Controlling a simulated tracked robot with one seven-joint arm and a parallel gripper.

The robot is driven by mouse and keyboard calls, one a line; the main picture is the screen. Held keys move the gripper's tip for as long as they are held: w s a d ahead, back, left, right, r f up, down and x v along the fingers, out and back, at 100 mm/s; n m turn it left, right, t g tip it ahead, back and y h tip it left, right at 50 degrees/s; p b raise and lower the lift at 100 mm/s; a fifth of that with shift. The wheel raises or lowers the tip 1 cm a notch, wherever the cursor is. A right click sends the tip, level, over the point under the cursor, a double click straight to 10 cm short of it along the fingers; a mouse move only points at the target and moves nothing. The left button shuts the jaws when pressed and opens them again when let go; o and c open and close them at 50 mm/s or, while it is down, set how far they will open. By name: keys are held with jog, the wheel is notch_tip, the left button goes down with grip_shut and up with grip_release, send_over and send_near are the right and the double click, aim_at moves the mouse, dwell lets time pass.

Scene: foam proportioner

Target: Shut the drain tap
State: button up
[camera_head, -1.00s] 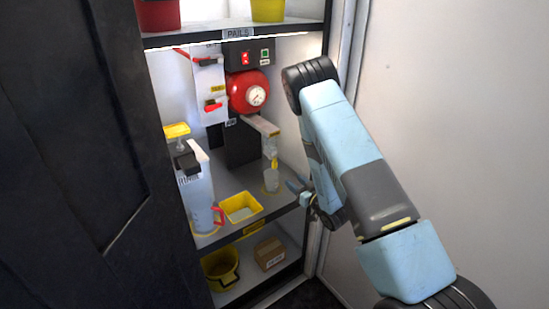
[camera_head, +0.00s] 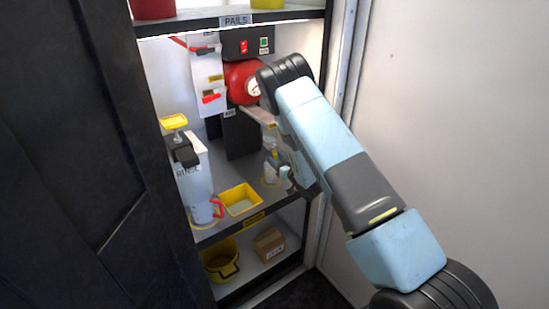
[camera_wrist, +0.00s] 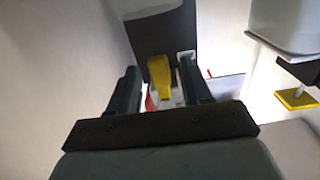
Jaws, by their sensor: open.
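In the wrist view a yellow lever (camera_wrist: 160,75) on a dark grey body shows between the two fingers of my gripper (camera_wrist: 160,66). It appears to be the drain tap's handle. The fingers are apart, and I see no clear contact with the lever. In the head view my gripper (camera_head: 287,176) is at the right of the cabinet's middle shelf, beside a clear cup (camera_head: 270,173) below a spout. My arm and gripper partly cover the spout, so the tap's position cannot be told there.
A yellow bucket (camera_head: 221,262) and a carton (camera_head: 269,244) are below. The cabinet's right wall is close to my arm.

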jog(key=shift+x, duration=1.1)
jog(key=shift+c, duration=0.3)
grip_shut()
